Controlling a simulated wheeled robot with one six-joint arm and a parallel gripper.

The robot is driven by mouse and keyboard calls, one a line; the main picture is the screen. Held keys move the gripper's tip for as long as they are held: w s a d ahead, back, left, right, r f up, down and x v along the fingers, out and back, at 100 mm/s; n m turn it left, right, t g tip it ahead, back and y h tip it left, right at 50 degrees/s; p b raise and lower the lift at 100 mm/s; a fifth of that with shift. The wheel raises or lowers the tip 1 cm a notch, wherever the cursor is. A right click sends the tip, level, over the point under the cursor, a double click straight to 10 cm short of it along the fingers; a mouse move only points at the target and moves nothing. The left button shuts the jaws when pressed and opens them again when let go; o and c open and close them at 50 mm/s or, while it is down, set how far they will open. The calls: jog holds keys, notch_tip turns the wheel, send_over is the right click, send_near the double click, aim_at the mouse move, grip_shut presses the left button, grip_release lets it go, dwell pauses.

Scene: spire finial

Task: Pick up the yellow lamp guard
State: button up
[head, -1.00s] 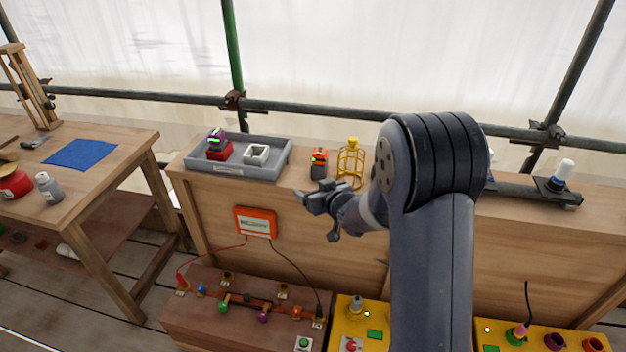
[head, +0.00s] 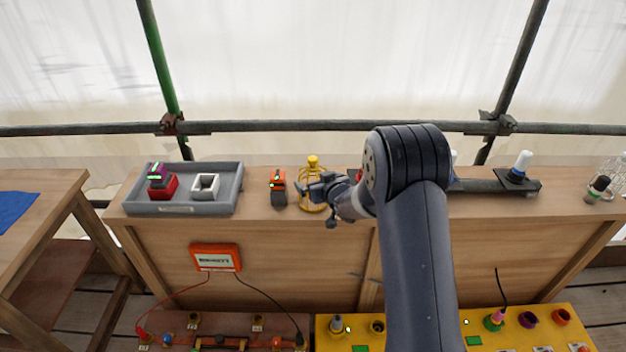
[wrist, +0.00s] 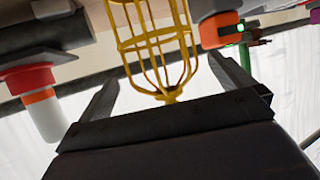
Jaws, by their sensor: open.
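The yellow lamp guard (head: 312,163) is a wire cage with a solid knob on top, standing on the wooden bench. My gripper (head: 308,189) is in front of it in the head view and hides part of the cage. In the wrist view the cage (wrist: 150,38) appears upside down, with its knob towards the palm. It lies between the two spread fingers of my gripper (wrist: 163,72). The fingers are open, and I see no contact on either side.
An orange and black device (head: 278,188) stands close left of the guard. A grey tray (head: 232,205) with a red block and a white square holder is farther left. A black bar with lamps (head: 495,187) lies right. A pale wire guard (head: 617,172) stands far right.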

jog(key=shift+x, duration=1.45)
jog(key=shift+c, duration=0.4)
jog(key=c, duration=0.8)
